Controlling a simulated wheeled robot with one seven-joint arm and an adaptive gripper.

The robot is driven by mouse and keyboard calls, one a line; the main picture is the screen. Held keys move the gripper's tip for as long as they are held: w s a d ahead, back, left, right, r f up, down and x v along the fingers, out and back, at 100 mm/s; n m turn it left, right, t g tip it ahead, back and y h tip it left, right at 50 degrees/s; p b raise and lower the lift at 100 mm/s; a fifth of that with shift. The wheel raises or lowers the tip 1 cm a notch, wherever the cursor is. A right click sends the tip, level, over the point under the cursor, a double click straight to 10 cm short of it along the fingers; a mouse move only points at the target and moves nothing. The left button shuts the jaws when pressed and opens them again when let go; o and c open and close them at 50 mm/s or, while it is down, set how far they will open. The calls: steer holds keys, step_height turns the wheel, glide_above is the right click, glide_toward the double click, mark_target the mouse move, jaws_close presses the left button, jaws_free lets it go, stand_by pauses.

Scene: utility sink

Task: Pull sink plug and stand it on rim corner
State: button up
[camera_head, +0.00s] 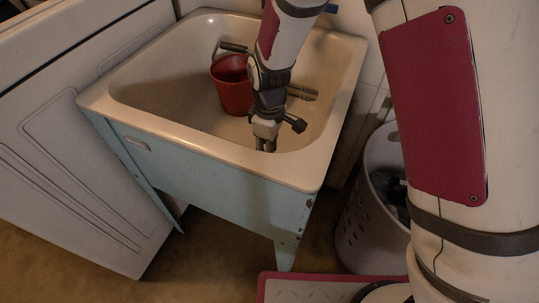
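The white utility sink (330,128) stands on a pale blue-green base. My gripper (265,146) reaches down from above, its fingers pointing down at the near side of the basin, close to the front rim. Its two fingers look close together, with a narrow gap at most. I cannot tell whether they hold anything or touch the sink. I cannot make out the sink plug; the gripper and the near basin wall may hide it. The front right rim corner (308,178) is bare.
A red bucket (230,94) stands in the basin behind my gripper, to the left. A dark ridged object (303,92) lies to the right. A white appliance (70,150) is left of the sink. A grey perforated basket (362,222) stands at the right.

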jaws_close()
step_height(320, 180, up, 10)
steer(key=p, duration=0.3)
stand_by(0.7)
